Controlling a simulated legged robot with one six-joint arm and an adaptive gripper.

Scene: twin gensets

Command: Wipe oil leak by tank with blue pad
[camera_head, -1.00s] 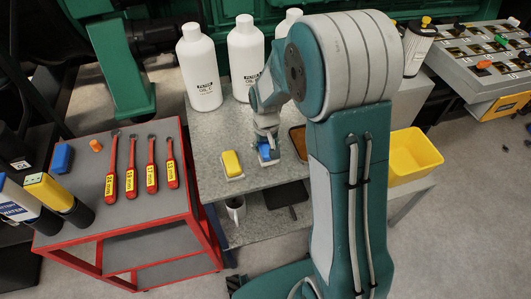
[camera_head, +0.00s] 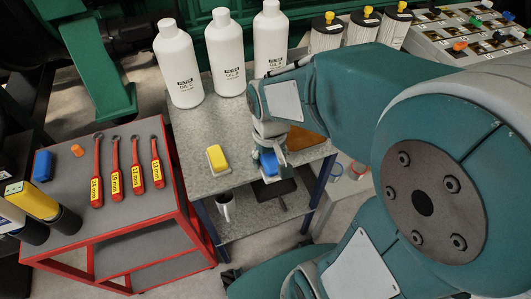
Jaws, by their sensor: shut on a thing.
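The blue pad (camera_head: 268,163) is at the front part of the grey metal bench, to the right of a yellow pad (camera_head: 217,157). My gripper (camera_head: 271,152) points down and is shut on the blue pad. I cannot tell whether the pad touches the bench top or is held just above it. A brown-orange patch or shallow tray (camera_head: 304,138) lies right of my gripper, partly hidden by my arm. No oil leak is clearly visible, and I cannot pick out the tank.
White oil bottles (camera_head: 225,55) stand along the bench's back. Filters with yellow caps (camera_head: 327,33) are behind my arm. A red-framed cart (camera_head: 95,225) with several red wrenches stands left. A switch panel (camera_head: 470,35) is at upper right.

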